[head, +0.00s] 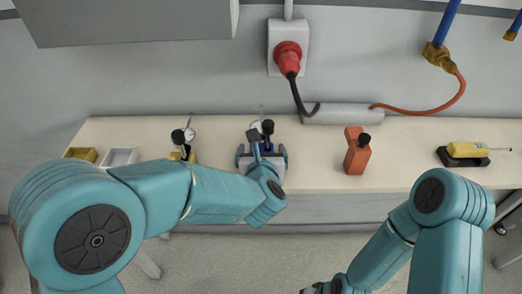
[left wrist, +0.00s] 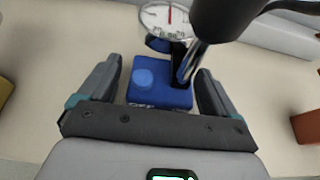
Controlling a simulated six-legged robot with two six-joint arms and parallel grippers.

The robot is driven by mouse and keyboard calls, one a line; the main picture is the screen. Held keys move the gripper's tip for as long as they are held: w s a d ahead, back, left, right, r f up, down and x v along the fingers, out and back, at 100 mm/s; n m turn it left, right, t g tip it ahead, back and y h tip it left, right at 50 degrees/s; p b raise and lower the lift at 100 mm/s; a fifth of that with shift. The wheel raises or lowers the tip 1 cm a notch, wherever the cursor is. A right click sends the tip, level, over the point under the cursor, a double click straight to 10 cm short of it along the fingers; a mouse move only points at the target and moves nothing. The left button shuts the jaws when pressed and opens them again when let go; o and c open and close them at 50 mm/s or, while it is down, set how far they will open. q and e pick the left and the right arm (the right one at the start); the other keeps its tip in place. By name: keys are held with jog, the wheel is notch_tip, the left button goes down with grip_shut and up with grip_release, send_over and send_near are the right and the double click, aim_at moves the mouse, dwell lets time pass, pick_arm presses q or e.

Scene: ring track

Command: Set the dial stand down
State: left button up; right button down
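The dial stand has a blue block base (left wrist: 160,90), a round white dial (left wrist: 168,18) and a dark post with a black knob. In the head view its dial and knob (head: 267,127) rise above the bench. The base seems to stand on the bench top. My left gripper (head: 262,153) is open, its fingers on either side of the base. The left wrist view shows a gap between the base and each finger (left wrist: 160,88). My right gripper (head: 318,289) is partly cut off at the bottom edge of the head view, away from the bench.
The pale bench (head: 318,165) also holds a yellow bin (head: 80,154), a white tray (head: 119,156), another dial stand with a yellow base (head: 183,155), an orange block (head: 355,157) and a yellow tool (head: 466,149) on a black holder. A grey bar (head: 345,114) lies along the back.

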pick_arm(q)
jog(key=shift+r, duration=0.1)
jog(key=v, duration=1.2)
